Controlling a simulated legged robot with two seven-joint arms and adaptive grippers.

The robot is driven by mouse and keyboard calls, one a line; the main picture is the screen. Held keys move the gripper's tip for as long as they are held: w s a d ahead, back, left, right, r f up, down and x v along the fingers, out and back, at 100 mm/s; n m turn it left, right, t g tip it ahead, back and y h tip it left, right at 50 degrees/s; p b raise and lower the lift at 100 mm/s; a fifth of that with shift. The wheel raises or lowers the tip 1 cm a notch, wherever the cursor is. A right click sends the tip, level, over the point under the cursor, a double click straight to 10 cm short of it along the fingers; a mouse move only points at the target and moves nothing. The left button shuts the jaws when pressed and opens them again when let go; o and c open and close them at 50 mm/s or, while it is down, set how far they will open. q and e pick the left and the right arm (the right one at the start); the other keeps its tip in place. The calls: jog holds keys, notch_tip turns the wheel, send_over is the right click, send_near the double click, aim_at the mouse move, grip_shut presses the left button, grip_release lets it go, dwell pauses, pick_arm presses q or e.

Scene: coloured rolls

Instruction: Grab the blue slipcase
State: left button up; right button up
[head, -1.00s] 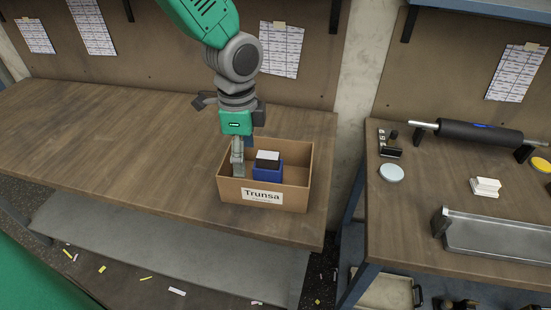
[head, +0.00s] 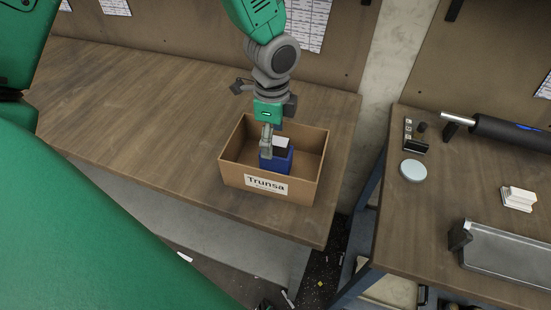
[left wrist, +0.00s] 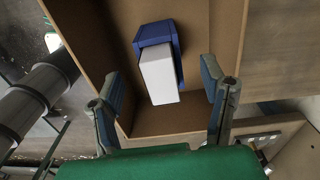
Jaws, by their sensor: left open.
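The blue slipcase (head: 277,163) stands inside an open cardboard box (head: 238,182) labelled "Trunsa". A white block with a dark side (head: 283,143) sticks out of its top. In the left wrist view the slipcase (left wrist: 157,34) lies beyond the white block (left wrist: 161,76). My left gripper (head: 267,140) is pointed down into the box, its visible finger overlapping the slipcase's left edge in the head view. In the left wrist view my left gripper (left wrist: 165,98) is open, with one finger either side of the white block and gaps between. My right gripper is not in view.
The wooden table (head: 130,100) is clear to the left. A second table on the right holds a black roller (head: 510,133), a round pale lid (head: 413,171), a white block (head: 518,198) and a metal tray (head: 510,252).

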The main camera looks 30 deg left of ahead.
aim_at(275, 152)
pick_arm(q)
jog(key=f, duration=0.2)
jog(key=d+f, duration=0.1)
jog(key=f, duration=0.1)
jog(key=shift+w+d, duration=0.1)
jog(key=shift+w+f, duration=0.1)
jog(key=shift+f, duration=0.45)
jog(key=shift+a, duration=0.3)
jog(key=c, duration=1.2)
